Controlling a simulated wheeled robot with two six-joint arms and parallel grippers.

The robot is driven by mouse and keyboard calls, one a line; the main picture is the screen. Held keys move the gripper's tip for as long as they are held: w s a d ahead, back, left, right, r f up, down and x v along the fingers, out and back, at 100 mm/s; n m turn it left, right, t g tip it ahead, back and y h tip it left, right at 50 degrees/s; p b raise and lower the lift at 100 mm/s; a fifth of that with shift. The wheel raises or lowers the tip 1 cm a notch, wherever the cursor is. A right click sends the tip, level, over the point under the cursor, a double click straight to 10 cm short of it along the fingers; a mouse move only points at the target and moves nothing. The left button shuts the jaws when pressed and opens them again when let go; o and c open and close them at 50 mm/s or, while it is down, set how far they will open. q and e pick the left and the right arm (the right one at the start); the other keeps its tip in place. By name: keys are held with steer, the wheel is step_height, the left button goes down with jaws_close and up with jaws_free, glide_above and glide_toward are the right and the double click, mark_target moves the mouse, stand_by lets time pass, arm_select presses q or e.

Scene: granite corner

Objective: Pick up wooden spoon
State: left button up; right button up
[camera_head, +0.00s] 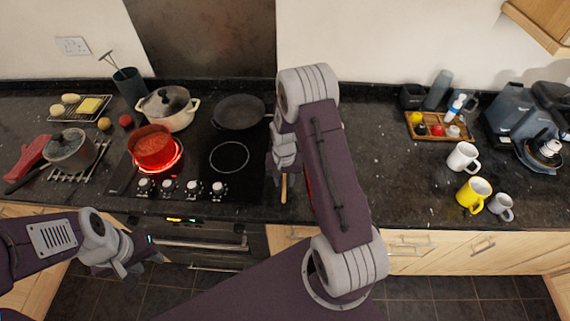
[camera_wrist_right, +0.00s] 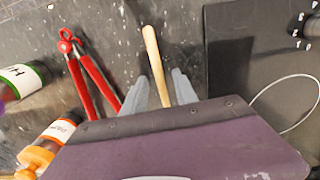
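The wooden spoon's pale handle (camera_wrist_right: 154,60) lies on the dark counter in the right wrist view. It passes between the two grey fingers of my right gripper (camera_wrist_right: 160,92), which is open, with a gap on each side of the handle. The spoon's other end is hidden behind my gripper body. In the head view a short piece of the handle (camera_head: 284,188) shows near the counter's front edge, below my right gripper (camera_head: 284,165). My left gripper (camera_head: 148,258) is low in front of the oven, away from the spoon; its finger opening is unclear.
Red tongs (camera_wrist_right: 85,72) lie close left of the spoon in the wrist view, with bottles (camera_wrist_right: 24,80) further left. The black hob (camera_head: 205,178) borders the other side, with a red pot (camera_head: 153,150) on a glowing ring. Mugs (camera_head: 473,195) stand far right.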

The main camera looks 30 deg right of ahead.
jaws_close()
steer(key=shift+r, duration=0.55)
step_height(320, 180, up, 3)
steer(key=shift+w+r+b, duration=0.1)
steer(key=shift+b, duration=0.45)
steer(key=s+r+b, duration=0.1)
steer(key=s+r, duration=0.5)
steer(key=s, duration=0.6)
steer(key=shift+r, duration=0.4)
